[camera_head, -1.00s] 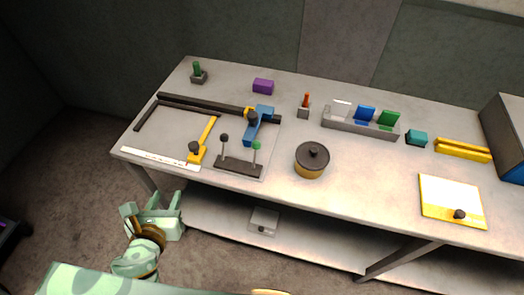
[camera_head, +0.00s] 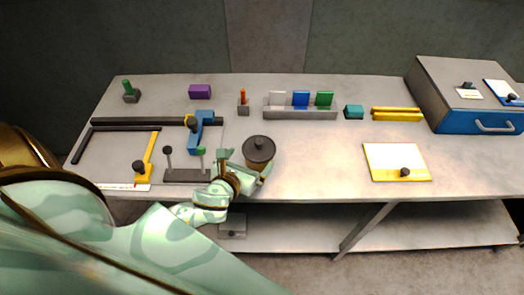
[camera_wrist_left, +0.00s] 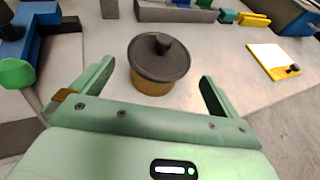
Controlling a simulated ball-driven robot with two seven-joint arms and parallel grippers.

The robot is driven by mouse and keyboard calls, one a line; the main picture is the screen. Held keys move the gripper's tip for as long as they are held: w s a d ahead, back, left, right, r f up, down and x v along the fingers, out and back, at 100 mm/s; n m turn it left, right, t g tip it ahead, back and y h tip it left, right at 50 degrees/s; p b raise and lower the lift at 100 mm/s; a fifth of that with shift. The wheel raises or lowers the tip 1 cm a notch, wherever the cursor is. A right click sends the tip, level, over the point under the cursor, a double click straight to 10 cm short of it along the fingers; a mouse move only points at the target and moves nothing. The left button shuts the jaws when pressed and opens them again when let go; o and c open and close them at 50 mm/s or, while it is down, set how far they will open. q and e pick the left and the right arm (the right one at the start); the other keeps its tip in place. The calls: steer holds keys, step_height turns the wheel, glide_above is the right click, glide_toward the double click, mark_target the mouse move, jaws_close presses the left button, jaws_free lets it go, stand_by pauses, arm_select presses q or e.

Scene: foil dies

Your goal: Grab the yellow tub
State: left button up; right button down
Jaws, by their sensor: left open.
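The yellow tub (camera_head: 259,151) is a round pot with a dark lid and knob and a yellow-brown lower body. It stands upright on the table near the front edge. It also shows in the left wrist view (camera_wrist_left: 154,88), ahead of the palm and roughly between the finger ends. My left gripper (camera_head: 245,164) is open, at the tub's near left side, with a finger to either side. A gap shows between each finger and the tub in the left wrist view. The gripper covers part of the tub's lower body in the head view. My right gripper is not in view.
A dark stand with black and green knobs (camera_head: 187,175) is close left of my left gripper. A blue clamp-like piece (camera_head: 201,135) stands behind it. A grey rack (camera_head: 300,115) with upright cards is behind the tub. A yellow-edged board (camera_head: 396,161) lies right; table between is clear.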

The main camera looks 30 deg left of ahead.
mark_target(257, 151)
arm_select(q)
steer(key=x, duration=0.3)
steer(key=shift+w, duration=0.1)
steer(key=b+x, duration=0.2)
steer(key=x, duration=0.3)
steer(key=shift+f, duration=0.1)
steer(key=c, duration=0.6)
